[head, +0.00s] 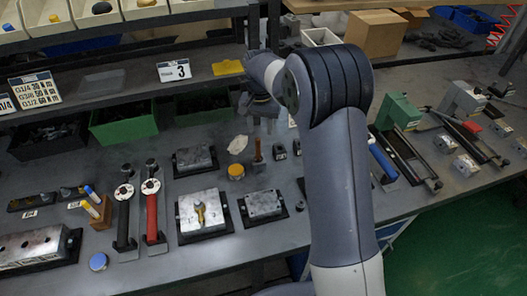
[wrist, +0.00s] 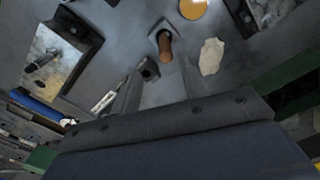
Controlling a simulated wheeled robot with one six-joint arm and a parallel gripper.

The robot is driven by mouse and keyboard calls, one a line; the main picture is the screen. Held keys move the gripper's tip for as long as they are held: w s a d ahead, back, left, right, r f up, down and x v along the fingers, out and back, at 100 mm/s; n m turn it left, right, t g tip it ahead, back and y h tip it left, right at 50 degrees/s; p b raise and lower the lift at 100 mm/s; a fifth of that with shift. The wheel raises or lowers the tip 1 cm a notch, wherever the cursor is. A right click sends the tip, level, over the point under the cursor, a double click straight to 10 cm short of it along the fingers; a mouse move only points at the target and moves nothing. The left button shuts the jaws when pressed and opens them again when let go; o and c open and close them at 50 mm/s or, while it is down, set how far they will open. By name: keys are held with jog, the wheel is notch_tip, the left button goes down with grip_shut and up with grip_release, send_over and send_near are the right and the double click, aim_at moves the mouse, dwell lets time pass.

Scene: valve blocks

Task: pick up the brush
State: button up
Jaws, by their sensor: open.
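The brush (head: 258,156) stands on the grey bench just right of a yellow-orange lidded jar, its brown handle upright. In the wrist view the brush (wrist: 165,46) shows as a brown handle beyond my fingertips, near the middle between them. My gripper (head: 268,122) is open and hangs behind the brush in the head view, its fingers pointing down. In the wrist view my gripper (wrist: 164,75) has empty space between its fingers. I see no contact with the brush. The lower part of the brush is hard to make out.
The yellow-orange jar (head: 236,171) and a pale crumpled rag (head: 238,144) lie close to the brush's left. Metal valve blocks (head: 202,212) stand in front. Small dark blocks (head: 280,152) stand to its right. A shelf (head: 130,88) runs along the back.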

send_over(258, 159)
jog(key=f, duration=0.5)
jog(key=shift+w+d+f+p, duration=0.15)
jog(key=shift+w+d+p, duration=0.2)
jog(key=shift+d, duration=0.05)
jog(key=shift+w+a+f+p, duration=0.1)
jog(key=shift+f+p, duration=0.2)
jog(key=shift+f, duration=0.55)
jog(key=shift+s+a+f+p, duration=0.15)
jog(key=shift+f+p, duration=0.2)
jog(key=shift+f, duration=0.55)
jog(key=shift+w+a+f+p, duration=0.15)
jog(key=shift+f+p, duration=0.15)
jog(key=shift+f, duration=0.55)
jog(key=shift+c, duration=0.5)
grip_shut()
